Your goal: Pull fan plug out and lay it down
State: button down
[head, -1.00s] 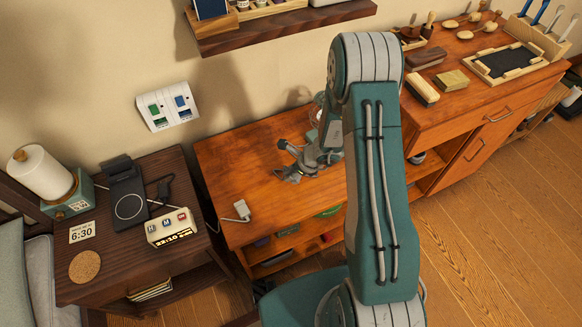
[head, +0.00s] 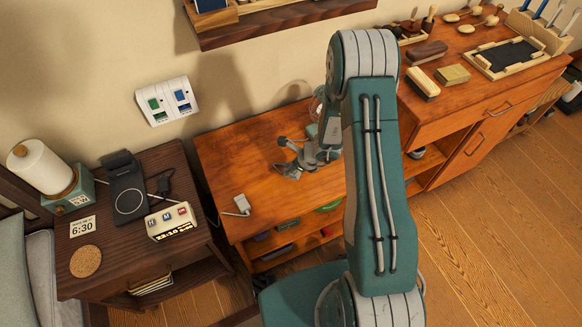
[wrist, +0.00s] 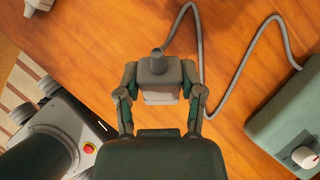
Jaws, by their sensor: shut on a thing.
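My gripper (wrist: 159,78) is shut on the dark grey fan plug (wrist: 158,66), with one finger on each side of it. A grey cord (wrist: 196,50) runs from the plug over the wood to the green fan base (wrist: 285,125) with its pale knob. In the head view my gripper (head: 284,156) is low over the orange wooden desk (head: 232,150); I cannot tell whether the plug touches the top. The fan (head: 315,109) is mostly hidden behind my arm. The wall outlets, one green (head: 154,104) and one blue (head: 181,97), are clear of my gripper.
A white plug (head: 242,203) lies at the desk's front left. The dark nightstand (head: 105,248) holds a paper roll, a black stand, a clock and a cork coaster (head: 86,261). A wall shelf (head: 285,22) hangs above. The desk's left part is mostly bare.

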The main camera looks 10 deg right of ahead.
jog(key=shift+f, duration=1.3)
jog(key=shift+c, duration=0.7)
grip_release()
jog(key=v, duration=1.2)
